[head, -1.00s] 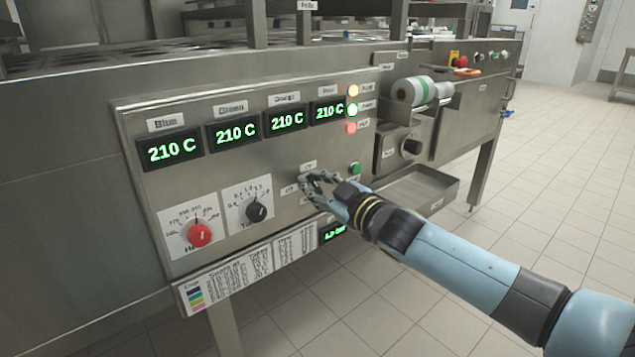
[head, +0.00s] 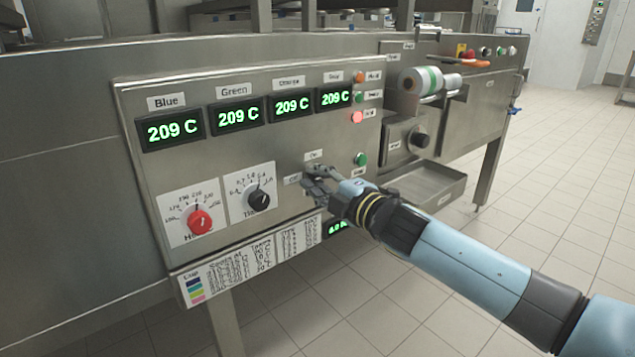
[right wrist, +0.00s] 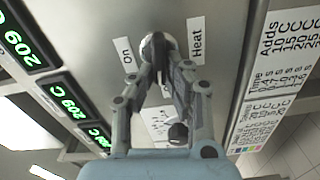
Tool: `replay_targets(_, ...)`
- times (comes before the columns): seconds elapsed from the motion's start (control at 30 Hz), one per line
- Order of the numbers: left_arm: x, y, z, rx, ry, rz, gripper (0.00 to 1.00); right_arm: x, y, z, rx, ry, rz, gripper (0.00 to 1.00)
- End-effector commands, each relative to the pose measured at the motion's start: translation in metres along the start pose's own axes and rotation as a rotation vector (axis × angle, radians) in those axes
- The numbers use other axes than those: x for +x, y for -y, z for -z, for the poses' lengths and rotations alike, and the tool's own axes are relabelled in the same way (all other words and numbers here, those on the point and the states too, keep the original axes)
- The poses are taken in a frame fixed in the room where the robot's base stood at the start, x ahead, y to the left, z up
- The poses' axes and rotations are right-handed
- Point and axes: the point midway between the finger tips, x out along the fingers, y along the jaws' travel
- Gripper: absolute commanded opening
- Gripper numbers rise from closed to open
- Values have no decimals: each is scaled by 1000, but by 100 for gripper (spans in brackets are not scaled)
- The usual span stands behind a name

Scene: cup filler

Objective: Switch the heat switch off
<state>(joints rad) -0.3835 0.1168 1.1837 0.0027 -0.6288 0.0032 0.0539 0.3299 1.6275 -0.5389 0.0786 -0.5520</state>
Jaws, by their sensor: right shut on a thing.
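The heat switch (right wrist: 147,46) shows in the right wrist view as a pale metallic piece at the fingertips, between the "On" label (right wrist: 127,52) and the "Heat" label (right wrist: 197,38). My right gripper (head: 310,181) is at the front of the control panel, and its fingers (right wrist: 160,62) are shut on the switch. The fingers hide most of the switch, so its exact position is hard to read. My left gripper is not in view.
The panel has several 209 C displays (head: 170,131), a red heat knob (head: 199,222) and a black dial knob (head: 260,199). Of the upper lamps, the red one (head: 357,117) glows. A green button (head: 361,159) and a metal tray (head: 430,190) are near my arm.

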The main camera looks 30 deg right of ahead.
Motion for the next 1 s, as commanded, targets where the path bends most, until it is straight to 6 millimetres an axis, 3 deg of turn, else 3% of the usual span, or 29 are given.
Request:
replay_targets(0.33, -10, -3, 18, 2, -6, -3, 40, -1, 5, 0, -142, 0, 3, 0)
replay_targets(0.9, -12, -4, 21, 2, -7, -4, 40, -1, 5, -1, -170, 0, 3, 0)
replay_targets(0.93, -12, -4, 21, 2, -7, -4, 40, -1, 5, -1, -170, 0, 3, 16)
replay_targets(1.0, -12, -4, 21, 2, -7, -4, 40, -1, 5, -1, -170, 0, 3, 25)
